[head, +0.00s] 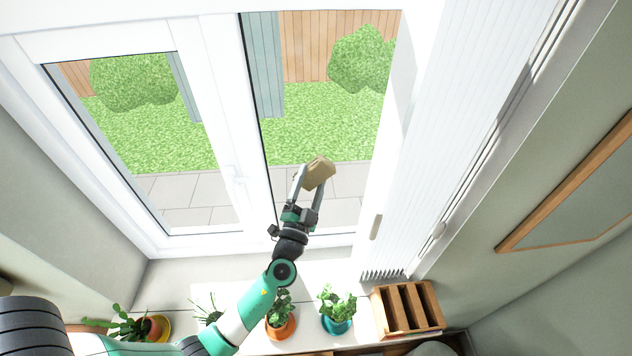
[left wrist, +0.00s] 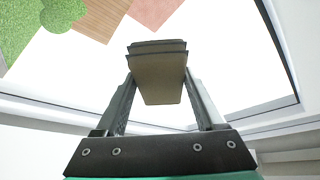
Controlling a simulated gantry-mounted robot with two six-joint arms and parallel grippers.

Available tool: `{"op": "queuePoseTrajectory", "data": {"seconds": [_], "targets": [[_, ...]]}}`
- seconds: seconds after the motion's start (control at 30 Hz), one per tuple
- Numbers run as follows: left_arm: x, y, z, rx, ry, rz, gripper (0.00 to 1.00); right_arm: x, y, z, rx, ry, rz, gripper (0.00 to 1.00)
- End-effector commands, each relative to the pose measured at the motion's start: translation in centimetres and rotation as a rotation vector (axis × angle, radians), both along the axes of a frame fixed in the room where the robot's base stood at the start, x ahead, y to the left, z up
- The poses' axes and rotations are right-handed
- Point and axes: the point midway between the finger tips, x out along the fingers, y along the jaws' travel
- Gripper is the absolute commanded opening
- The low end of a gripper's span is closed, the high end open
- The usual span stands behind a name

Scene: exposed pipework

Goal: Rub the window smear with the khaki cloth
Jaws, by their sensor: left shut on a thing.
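My left gripper (head: 309,186) is shut on the folded khaki cloth (head: 319,172) and holds it up in front of the lower part of the right window pane (head: 335,135). In the left wrist view the cloth (left wrist: 158,77) sits between both fingers of the left gripper (left wrist: 159,86), its layered folded edge facing away from the palm. I cannot tell whether the cloth touches the glass. I cannot make out a smear on the glass in either view; the cloth and gripper hide part of the pane. My right gripper is not in view.
Below the window are a cactus (head: 133,328), a plant in an orange pot (head: 280,326), a plant in a teal pot (head: 337,324) and a slatted wooden rack (head: 408,308). A white folding blind (head: 440,150) borders the right side. The glass above the gripper is free.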

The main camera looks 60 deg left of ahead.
Motion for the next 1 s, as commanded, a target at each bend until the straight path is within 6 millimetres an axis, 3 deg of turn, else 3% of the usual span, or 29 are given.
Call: {"op": "queuePoseTrajectory", "data": {"seconds": [0.37,0.77,1.0], "targets": [[-3.3,1.3,0.0,-0.001,-0.002,0.008,0.01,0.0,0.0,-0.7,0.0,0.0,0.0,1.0],[-3.4,1.1,1.7,-0.001,-0.002,0.004,0.01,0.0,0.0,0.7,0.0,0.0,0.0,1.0],[-2.8,0.9,1.5,-0.001,-0.003,0.001,0.01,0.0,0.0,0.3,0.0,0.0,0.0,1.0]]}}
